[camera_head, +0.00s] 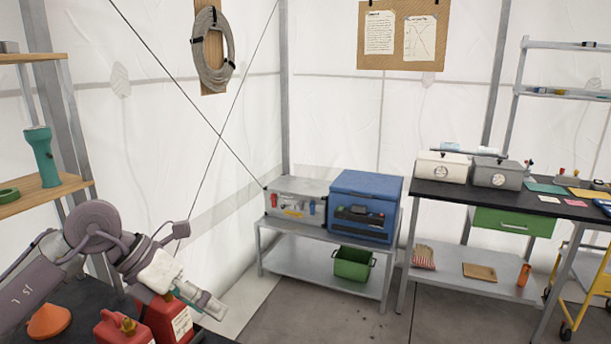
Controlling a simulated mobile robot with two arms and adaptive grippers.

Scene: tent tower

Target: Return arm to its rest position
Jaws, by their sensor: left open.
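My left arm comes in from the lower left, and my left gripper (206,301) hangs above a red fuel can (169,321) on a dark table. The gripper's fingers point down and to the right, and the jaws are open. I see nothing held between the fingers. The gripper's wrist hides part of the red can behind it. My right gripper is not in view.
A shelf (48,191) with a green flashlight (41,156) rises at left. A metal bench (330,274) holds a blue box (365,190). Floor in the middle is clear.

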